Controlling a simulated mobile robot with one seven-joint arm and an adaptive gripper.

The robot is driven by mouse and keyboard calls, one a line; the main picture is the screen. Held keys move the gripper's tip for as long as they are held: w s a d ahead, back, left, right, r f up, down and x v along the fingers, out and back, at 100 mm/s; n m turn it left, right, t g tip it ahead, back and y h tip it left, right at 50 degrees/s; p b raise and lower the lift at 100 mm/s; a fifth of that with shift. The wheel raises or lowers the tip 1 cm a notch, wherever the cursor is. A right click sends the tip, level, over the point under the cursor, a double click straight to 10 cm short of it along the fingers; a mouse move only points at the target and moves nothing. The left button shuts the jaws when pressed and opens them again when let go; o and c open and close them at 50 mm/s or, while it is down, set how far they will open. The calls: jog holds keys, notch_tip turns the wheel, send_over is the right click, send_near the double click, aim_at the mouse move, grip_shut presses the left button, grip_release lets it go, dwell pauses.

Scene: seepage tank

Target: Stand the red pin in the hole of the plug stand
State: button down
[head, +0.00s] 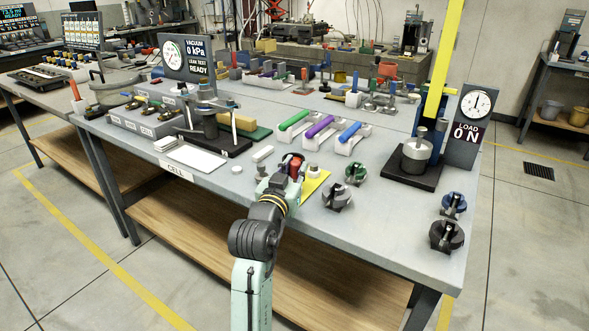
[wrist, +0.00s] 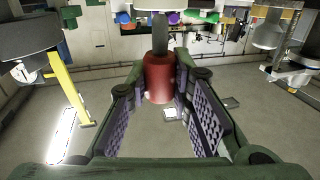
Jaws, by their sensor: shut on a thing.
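My gripper (head: 291,168) is over the front edge of the bench, beside a yellow plate. In the wrist view my gripper (wrist: 163,105) has its two pads closed on the sides of a red pin (wrist: 158,80). The pin has a red body and a narrower dark grey end that points away from the palm. In the head view the red pin (head: 294,162) shows as a red patch between the fingers. A small pale round piece (head: 313,171) stands on the yellow plate (head: 318,181) just right of my gripper. I cannot tell whether it is the plug stand, and no hole shows clearly.
Grey, green and blue-topped knobs, such as the green one (head: 355,172), stand right of the plate. Behind are white cradles with green, purple and blue handles (head: 318,127). A press with a yellow column (head: 441,65) stands at the right. Bare bench top (head: 395,215) lies along the front.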

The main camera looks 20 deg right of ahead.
jog(key=shift+f+b, duration=0.55)
jog(key=shift+f, duration=0.25)
jog(key=c, duration=1.3)
grip_release()
jog(key=shift+c, duration=0.2)
jog(key=v, duration=1.2)
